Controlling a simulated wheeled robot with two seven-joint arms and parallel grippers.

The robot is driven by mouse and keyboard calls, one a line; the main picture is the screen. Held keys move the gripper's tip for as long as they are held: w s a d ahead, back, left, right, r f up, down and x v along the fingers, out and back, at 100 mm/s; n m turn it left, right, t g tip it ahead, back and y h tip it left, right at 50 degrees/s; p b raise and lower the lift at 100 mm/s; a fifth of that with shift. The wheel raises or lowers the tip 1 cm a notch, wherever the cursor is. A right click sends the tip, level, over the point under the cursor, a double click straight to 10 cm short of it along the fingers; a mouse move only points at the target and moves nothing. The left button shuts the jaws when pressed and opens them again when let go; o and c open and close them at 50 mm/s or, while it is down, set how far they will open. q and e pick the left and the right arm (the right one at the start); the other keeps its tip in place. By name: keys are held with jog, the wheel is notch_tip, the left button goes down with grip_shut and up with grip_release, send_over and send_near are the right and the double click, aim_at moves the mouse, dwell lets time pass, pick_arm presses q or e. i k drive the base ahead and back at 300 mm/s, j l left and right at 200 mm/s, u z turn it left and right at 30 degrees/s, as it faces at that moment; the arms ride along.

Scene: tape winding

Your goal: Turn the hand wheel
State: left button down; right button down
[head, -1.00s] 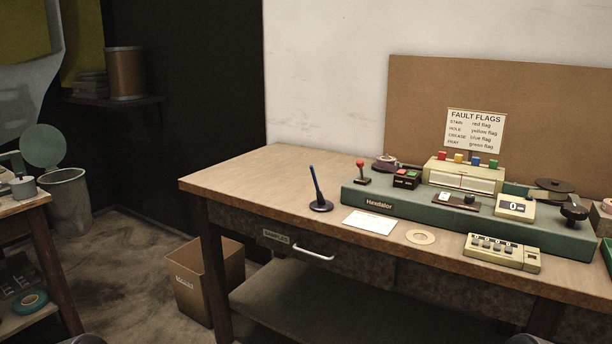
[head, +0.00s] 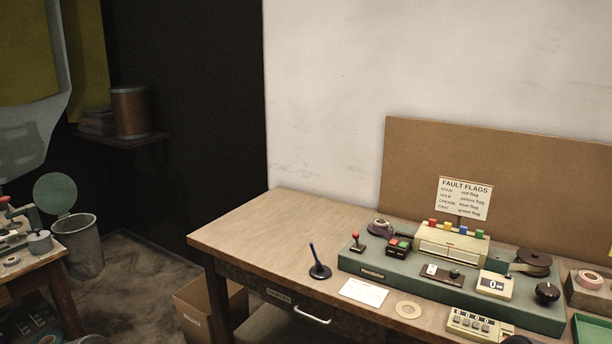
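The hand wheel appears to be the dark round knob (head: 547,292) at the right end of the green machine base (head: 450,297), on the wooden bench. It stands below a dark reel (head: 534,259) and right of a small counter reading 0 (head: 494,285). Nothing is touching the knob. Neither of my grippers shows in the head view. Only dark rounded shapes, perhaps parts of my arms, show at the bottom edge.
The wooden bench (head: 262,222) has free room at its left. A pen on a stand (head: 319,271), a white card (head: 363,291), a tan ring (head: 408,310) and a keyed counter (head: 480,324) lie along its front. A cardboard box (head: 196,309) stands on the floor.

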aim_at(548, 292)
jog(key=z, duration=1.4)
jog(key=i+l, duration=0.1)
jog(key=l, duration=0.3)
jog(key=i+l, duration=0.1)
jog(key=l, duration=0.3)
jog(key=i+l, duration=0.15)
jog(key=l, duration=0.25)
jog(key=i+l, duration=0.1)
jog(key=l, duration=0.3)
jog(key=u, duration=1.6)
